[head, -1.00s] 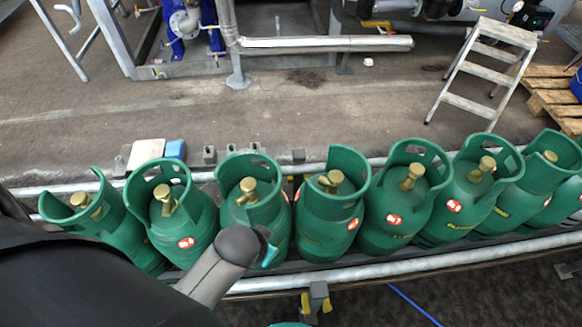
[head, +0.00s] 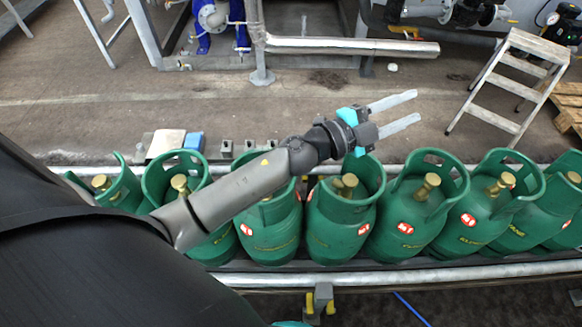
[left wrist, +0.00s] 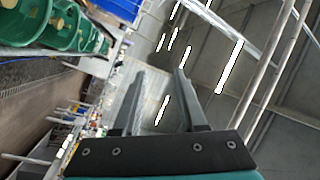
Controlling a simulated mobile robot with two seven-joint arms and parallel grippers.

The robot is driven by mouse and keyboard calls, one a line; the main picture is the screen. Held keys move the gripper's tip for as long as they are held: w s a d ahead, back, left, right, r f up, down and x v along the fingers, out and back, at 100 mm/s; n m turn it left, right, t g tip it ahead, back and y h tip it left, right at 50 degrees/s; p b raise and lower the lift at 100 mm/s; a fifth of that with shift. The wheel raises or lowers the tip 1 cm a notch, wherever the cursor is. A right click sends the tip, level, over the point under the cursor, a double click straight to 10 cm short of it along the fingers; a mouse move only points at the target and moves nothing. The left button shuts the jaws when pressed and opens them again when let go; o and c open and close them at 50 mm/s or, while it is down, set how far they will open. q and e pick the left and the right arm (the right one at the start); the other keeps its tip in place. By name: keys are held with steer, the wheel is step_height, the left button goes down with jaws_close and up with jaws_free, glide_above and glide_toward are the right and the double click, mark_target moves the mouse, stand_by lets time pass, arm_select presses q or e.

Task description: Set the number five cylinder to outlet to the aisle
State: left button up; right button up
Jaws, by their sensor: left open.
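A row of green gas cylinders with brass valves and cut-open collars stands upright on the conveyor (head: 255,282). No readable number marks number five. The fifth cylinder from the left (head: 402,228) has a brass valve inside its collar and a red-white label; which way its outlet points is too small to tell. My left gripper (head: 416,108) is open and empty, above and behind the row, with its fingers pointing right. Its open fingers also show in the left wrist view (left wrist: 158,72). My left arm hides parts of the left cylinders. My right gripper is not in view.
A conveyor rail runs along the row's near side. Behind the row is open floor (head: 300,100), with a step stool (head: 515,75) and a wooden pallet (head: 570,100) at the right. Pipework and blue machinery (head: 215,20) stand at the back.

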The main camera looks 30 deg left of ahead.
arm_select(q)
step_height(320, 180, down, 10)
steer(key=s+m+g+y, duration=0.1)
steer(key=s+m+g, duration=0.1)
steer(key=m+g, duration=0.85)
steer(key=s+a+f+n+g+y, duration=0.1)
steer(key=a+f+g+y, duration=0.3)
steer(key=a, duration=0.7)
steer(key=s+a+n+g+y, duration=0.1)
steer(key=a+y, duration=0.5)
steer(key=a, duration=0.4)
step_height(320, 180, down, 11)
steer(key=b, duration=1)
steer(key=shift+w+a+f, duration=0.1)
steer(key=shift+a+f, duration=0.05)
step_height(320, 180, down, 4)
steer(key=b, duration=0.3)
steer(key=shift+a+f+b, duration=0.15)
steer(key=shift+b, duration=0.4)
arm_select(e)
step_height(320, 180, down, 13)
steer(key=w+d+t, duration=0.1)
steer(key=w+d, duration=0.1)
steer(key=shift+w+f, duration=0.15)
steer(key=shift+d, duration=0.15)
